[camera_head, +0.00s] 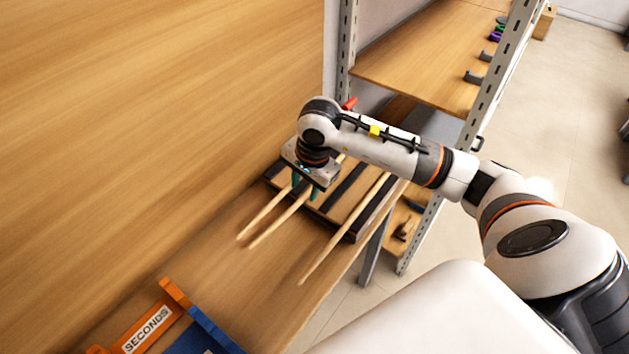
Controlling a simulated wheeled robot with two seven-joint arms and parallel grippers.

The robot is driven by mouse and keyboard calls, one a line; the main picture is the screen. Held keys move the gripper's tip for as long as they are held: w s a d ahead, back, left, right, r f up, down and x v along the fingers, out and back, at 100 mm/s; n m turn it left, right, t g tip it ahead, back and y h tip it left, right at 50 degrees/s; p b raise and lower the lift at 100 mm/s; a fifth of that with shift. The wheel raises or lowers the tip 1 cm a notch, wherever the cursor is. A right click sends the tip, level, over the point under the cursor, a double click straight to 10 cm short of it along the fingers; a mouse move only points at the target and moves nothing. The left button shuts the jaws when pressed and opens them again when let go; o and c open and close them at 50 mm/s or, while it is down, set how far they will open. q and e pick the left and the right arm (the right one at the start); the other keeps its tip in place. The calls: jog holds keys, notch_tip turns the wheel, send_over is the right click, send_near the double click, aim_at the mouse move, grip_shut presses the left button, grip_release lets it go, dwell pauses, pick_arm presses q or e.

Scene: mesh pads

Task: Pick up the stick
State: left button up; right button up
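Three long, thin, pale wooden sticks lie over a dark-framed wooden rack on the bench: a left stick (262,218), a middle stick (275,226) and a right stick (340,232). Their near ends stick out past the rack toward the lower left. My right gripper (305,188) points down over the rack, with teal fingers set apart on either side of the middle stick. I cannot tell whether the fingers touch it. The gripper body hides the far part of the middle stick. The right stick lies clear of the gripper. My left gripper is not in view.
The rack (356,238) has dark bars and sits near the bench's right edge. An orange bin labelled SECONDS (148,330) and a blue bin (207,334) stand at the lower left. A metal shelving post (497,75) rises behind my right arm. Bare bench (215,265) lies between bins and rack.

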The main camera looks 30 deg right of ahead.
aim_at(299, 200)
jog(key=f, duration=0.1)
jog(key=w+f+p, duration=0.1)
jog(key=f, duration=0.2)
jog(key=shift+w+a+f+p, duration=0.25)
jog(key=shift+a+f+p, duration=0.05)
jog(key=shift+f+p, duration=0.1)
jog(key=shift+f, duration=0.25)
jog(key=shift+c, duration=0.6)
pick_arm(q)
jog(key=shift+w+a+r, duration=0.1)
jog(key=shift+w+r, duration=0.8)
pick_arm(e)
grip_shut()
